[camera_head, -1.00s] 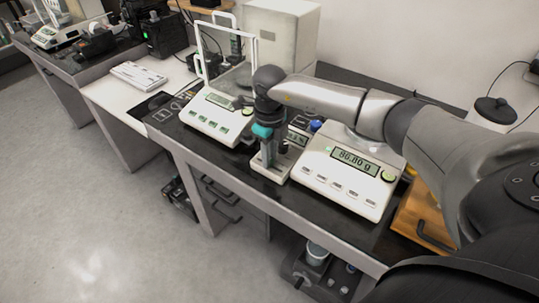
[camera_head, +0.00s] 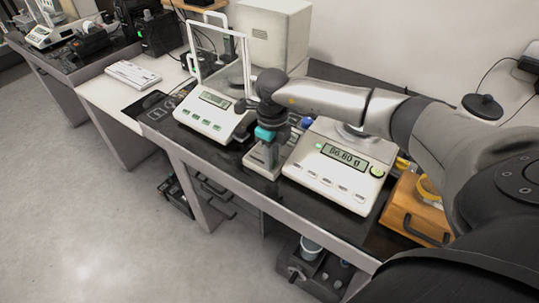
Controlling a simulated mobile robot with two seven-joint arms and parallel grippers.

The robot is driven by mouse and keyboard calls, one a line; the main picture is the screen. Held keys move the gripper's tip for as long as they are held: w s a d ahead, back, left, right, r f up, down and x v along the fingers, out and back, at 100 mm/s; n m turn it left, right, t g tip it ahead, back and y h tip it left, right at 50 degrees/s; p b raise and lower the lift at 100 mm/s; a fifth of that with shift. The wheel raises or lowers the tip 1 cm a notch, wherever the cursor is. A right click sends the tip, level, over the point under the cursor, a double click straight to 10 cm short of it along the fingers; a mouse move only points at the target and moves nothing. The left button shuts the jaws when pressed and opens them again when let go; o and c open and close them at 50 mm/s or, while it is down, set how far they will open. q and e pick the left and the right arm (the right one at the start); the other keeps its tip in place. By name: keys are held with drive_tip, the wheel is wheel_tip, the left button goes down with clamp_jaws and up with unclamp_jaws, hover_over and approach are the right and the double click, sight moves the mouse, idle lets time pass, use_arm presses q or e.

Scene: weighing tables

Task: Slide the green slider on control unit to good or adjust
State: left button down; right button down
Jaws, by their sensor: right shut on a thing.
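The control unit (camera_head: 262,169) is a small light grey box on the black bench top, between two white scales. My right gripper (camera_head: 265,146) points down onto it from above, with a teal band near its fingers. It is shut at the unit's upper part, where it appears to hold the green slider. The slider and its markings are hidden behind the fingers, so its position cannot be read. My left gripper is not in view.
The right scale (camera_head: 330,180) reads about 86.60 g, close beside my gripper. The left scale (camera_head: 208,116) has a clear-walled frame. A wooden box (camera_head: 416,212) stands at the right, under my right arm. A keyboard (camera_head: 133,74) lies on the lower white desk.

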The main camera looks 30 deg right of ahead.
drive_tip(key=c, duration=0.7)
unclamp_jaws()
drive_tip(key=shift+s, duration=0.1)
wheel_tip(320, 180, up, 15)
drive_tip(key=shift+r+p, duration=0.1)
drive_tip(key=shift+p, duration=0.9)
